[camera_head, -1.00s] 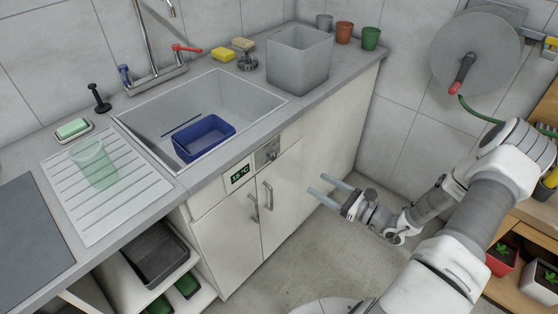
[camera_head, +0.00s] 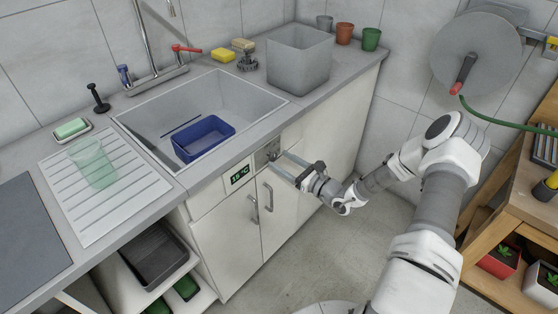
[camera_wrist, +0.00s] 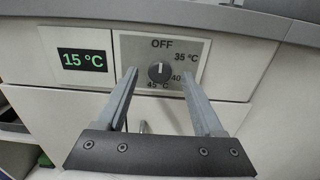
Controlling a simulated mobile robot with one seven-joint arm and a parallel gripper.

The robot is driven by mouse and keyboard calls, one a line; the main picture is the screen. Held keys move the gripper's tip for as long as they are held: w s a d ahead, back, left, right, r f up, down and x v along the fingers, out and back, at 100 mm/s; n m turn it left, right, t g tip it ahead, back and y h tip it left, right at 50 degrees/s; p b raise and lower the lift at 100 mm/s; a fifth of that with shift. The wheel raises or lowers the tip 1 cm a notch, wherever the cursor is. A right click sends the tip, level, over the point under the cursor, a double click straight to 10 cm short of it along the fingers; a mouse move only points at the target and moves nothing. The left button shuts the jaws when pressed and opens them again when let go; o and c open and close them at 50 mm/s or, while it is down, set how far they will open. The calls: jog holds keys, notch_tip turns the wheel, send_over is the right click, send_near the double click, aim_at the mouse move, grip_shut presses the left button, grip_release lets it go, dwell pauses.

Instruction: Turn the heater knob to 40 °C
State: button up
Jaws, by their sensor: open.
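The heater knob (camera_wrist: 159,72) is a dark round dial on a light panel under the counter, and its white mark points up at OFF. The panel labels read OFF at the top, 35 °C at upper right, 40 at right, partly covered by a finger, and 45 °C at the bottom. The display (camera_wrist: 84,61) to its left reads 15 °C; it also shows in the head view (camera_head: 239,175). My gripper (camera_head: 278,162) is open in front of the panel (camera_head: 267,152), one finger on each side of the knob in the wrist view. Contact cannot be told.
Cabinet doors with handles (camera_head: 268,197) lie below the panel. The counter edge runs just above it. The sink holds a blue tub (camera_head: 204,138). A hose reel (camera_head: 474,52) hangs on the wall at right, above a wooden shelf with potted plants.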

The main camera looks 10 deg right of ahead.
jog(key=shift+x, duration=0.95)
jog(key=shift+c, duration=0.2)
grip_shut()
